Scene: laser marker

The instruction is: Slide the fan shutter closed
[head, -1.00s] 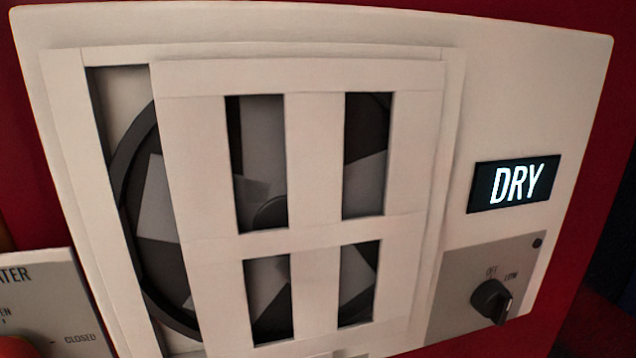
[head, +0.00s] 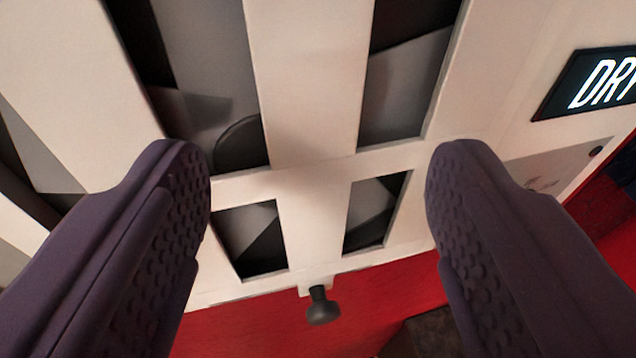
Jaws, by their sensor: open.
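The fan shutter (head: 305,95) is a cream slatted panel that fills the upper middle of the head view. Dark fan parts (head: 205,75) show through its openings. A small dark knob (head: 320,308) sits on a tab at the shutter's lower edge. My gripper (head: 318,165) is open, with its two dark textured fingers spread left and right in front of the shutter. The knob shows between the fingers, low in the view, and nothing is held. The shutter's left and top edges are out of view or covered.
A lit display (head: 605,83) reading "DRY", cut off by the picture edge, is at the upper right. A grey control plate (head: 560,170) below it is partly hidden by my right finger. A red surface (head: 250,325) lies below the panel.

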